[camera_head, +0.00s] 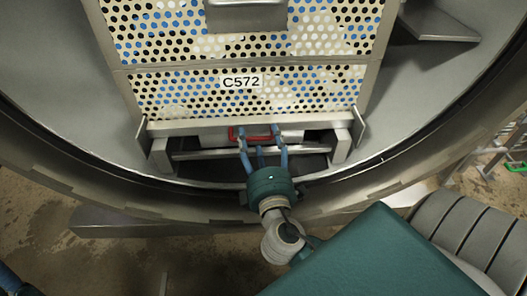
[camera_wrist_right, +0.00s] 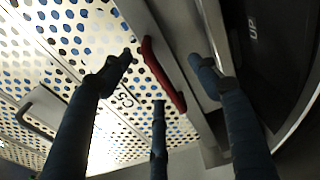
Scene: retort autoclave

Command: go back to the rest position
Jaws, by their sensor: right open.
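My right gripper (camera_head: 259,137) reaches in from below in the camera_head view. Its blue fingers are open around a red handle (camera_head: 238,132) at the foot of the perforated crate stack (camera_head: 240,80), labelled C572. In the right wrist view, the open fingers (camera_wrist_right: 160,68) straddle the red handle (camera_wrist_right: 163,76), with visible space on both sides of it. Whether a finger touches the handle cannot be told. A dark blue piece, seemingly part of my left gripper (camera_head: 12,281), shows at the bottom left corner. Its jaws are cut off.
The round autoclave rim (camera_head: 115,190) curves below the crates and around both sides. Metal rails (camera_head: 250,153) run under the stack. A grey bracket (camera_head: 440,22) juts from the right inner wall. Wet brown floor (camera_head: 130,262) lies in front.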

